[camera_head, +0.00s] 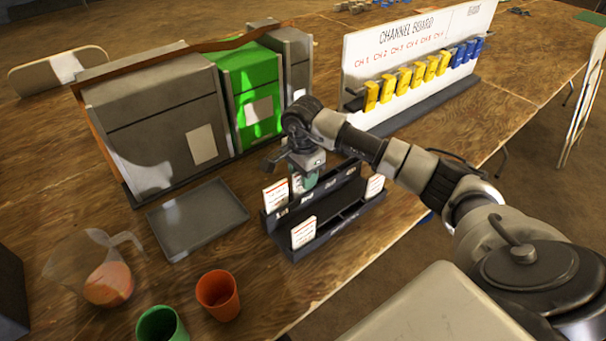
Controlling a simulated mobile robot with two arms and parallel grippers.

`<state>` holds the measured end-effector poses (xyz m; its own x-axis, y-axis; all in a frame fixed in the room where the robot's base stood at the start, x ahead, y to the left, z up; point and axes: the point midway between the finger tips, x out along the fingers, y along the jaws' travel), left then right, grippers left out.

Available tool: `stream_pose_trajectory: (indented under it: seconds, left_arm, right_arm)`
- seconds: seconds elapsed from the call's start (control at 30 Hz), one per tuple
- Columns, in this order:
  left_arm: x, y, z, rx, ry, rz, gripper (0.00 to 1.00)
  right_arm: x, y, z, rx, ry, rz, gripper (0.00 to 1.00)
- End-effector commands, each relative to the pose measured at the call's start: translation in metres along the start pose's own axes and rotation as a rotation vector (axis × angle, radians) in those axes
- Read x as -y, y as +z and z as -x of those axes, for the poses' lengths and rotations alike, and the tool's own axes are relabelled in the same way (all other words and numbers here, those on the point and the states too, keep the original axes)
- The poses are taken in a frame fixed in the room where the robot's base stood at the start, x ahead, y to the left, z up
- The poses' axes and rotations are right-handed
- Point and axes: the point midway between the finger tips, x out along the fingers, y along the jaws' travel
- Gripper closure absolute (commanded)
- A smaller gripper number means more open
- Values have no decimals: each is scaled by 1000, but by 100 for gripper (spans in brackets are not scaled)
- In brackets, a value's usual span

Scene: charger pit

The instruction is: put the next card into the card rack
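The card rack (318,240) is a dark, low, stepped holder on the wooden table, near its front edge. White cards with red print stand in it: one at the back left (276,195), one at the front left (303,233) and one at the right end (374,187). My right gripper (306,182) points down over the rear row of the rack, right of the back left card. Its teal fingertips are partly hidden, and a small white patch shows beside them. I cannot tell whether it is a held card. My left gripper is out of view.
A grey tray (198,218) lies left of the rack. An orange cup (218,295), a green cup (161,325) and a clear pitcher (105,280) stand at front left. Grey and green cabinets (250,90) stand behind. The channel board (400,60) with yellow and blue radios is back right.

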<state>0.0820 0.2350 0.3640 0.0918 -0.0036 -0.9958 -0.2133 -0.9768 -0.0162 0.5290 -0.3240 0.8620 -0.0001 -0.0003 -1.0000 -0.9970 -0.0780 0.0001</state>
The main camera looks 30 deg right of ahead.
Motion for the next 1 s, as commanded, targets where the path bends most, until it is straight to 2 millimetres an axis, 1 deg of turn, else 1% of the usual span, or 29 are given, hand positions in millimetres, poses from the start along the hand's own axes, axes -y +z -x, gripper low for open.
stream_pose_trajectory:
  seconds: [0.2, 0.27, 0.33, 0.47, 0.6, 0.73, 0.83, 1.0]
  left_arm:
    - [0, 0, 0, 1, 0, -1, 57]
    - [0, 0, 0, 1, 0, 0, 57]
    - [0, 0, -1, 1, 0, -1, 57]
    - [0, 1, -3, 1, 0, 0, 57]
    - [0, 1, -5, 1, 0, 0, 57]
    - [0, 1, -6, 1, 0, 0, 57]
    - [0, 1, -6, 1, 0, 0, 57]
    - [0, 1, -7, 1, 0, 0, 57]
  right_arm:
    - [0, 0, 0, 0, 0, 0, 62]
    - [0, 0, 3, 0, -1, 0, 62]
    - [1, 0, 10, 0, -3, 0, 62]
    - [1, -1, 32, -1, -5, 1, 62]
    - [1, -1, 62, -2, -5, 0, 62]
    - [1, 0, 85, -1, -5, 0, 62]
    - [1, 0, 98, -1, -3, -1, 62]
    - [0, 0, 108, 0, 0, 0, 62]
